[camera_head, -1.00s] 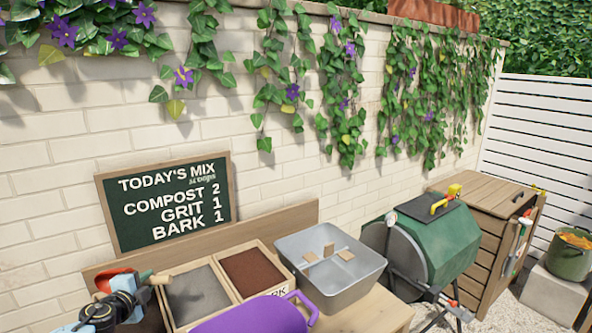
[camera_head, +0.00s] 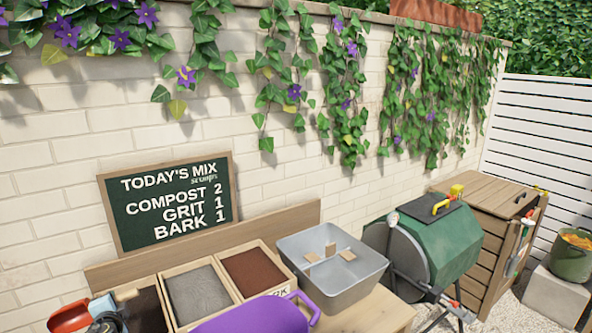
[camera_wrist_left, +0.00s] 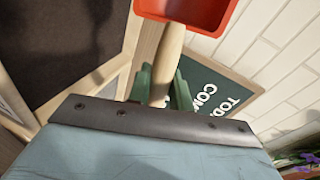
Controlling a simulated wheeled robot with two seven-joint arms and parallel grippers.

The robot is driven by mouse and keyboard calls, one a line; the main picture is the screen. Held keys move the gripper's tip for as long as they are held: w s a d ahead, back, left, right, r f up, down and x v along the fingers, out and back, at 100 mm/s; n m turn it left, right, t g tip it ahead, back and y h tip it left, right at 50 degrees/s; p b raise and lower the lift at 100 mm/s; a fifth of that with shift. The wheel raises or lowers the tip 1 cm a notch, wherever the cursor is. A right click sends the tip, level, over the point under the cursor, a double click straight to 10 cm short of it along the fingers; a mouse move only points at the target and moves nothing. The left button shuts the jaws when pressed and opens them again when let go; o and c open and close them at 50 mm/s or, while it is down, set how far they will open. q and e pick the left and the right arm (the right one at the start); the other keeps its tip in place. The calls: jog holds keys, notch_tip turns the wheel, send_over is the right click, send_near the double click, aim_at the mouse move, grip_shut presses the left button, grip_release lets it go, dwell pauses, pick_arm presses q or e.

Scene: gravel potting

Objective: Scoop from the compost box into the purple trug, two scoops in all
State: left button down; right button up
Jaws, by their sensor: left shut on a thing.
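The red scoop (camera_head: 70,316) with a wooden handle (camera_head: 125,295) is at the lower left of the head view. My left gripper (camera_wrist_left: 163,92) is shut on the handle; the scoop's red pan (camera_wrist_left: 188,12) is at the top of the wrist view. I cannot tell whether it holds anything. The compost box (camera_head: 147,308), with dark contents, is the leftmost of three wooden boxes, just right of the scoop. The purple trug (camera_head: 255,316) stands in front of the boxes, its lower part cut off. My right gripper is not in view.
The grit box (camera_head: 198,292) and the bark box (camera_head: 253,270) stand right of the compost. A grey divided tub (camera_head: 330,285) is further right, then a green tumbler (camera_head: 435,245). The chalkboard (camera_head: 168,203) leans on the wall behind and reads compost 2, grit 1, bark 1.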

pick_arm(q)
jog(key=s+a+f+n+g+y, duration=0.4)
jog(key=s+f+n+g+y, duration=0.15)
jog(key=s, duration=0.45)
jog(key=w+d+r+m+t+h, duration=0.2)
jog(key=d+r+m+t+h, duration=0.3)
jog(key=d+r, duration=0.6)
jog(key=s+d+r+m+t+h, duration=0.1)
jog(key=s+d+r+m+h, duration=0.3)
jog(key=s+d, duration=0.5)
jog(key=s+d+r+m+t+h, duration=0.25)
jog(key=s+d+r+h, duration=0.35)
jog(key=d, duration=0.7)
notch_tip(320, 180, down, 13)
jog(key=w+g+y+b, duration=0.1)
jog(key=y+b, duration=0.1)
jog(key=b, duration=1.1)
jog(key=shift+w+r, duration=0.15)
jog(key=shift+w, duration=0.25)
jog(key=shift+a, duration=0.15)
